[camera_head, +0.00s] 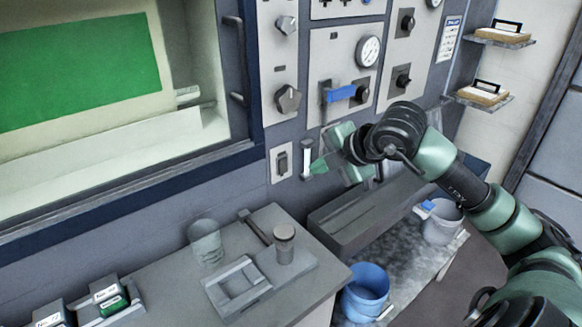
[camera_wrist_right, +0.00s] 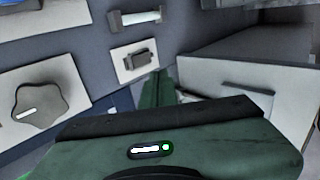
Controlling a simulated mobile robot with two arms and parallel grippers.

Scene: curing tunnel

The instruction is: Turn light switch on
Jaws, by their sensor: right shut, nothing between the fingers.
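The light switch (camera_head: 281,161) is a small dark rocker on a pale plate, low on the grey wall panel, right of the window frame. In the right wrist view the switch (camera_wrist_right: 139,60) shows just beyond my fingertips. My right gripper (camera_head: 318,166) is green, shut and empty. In the head view its tip is a little to the right of the switch plate, with a visible gap. In the right wrist view the shut fingers (camera_wrist_right: 158,90) point toward the plate's edge; I cannot tell the depth between them. My left gripper is not in view.
A white tube in a bracket (camera_head: 307,160) is beside the switch. Knobs (camera_head: 288,99), a blue lever (camera_head: 341,93) and a gauge (camera_head: 369,51) sit above. A grey trough (camera_head: 345,222) lies below my right arm. The bench (camera_head: 180,285) holds fixtures and a glass.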

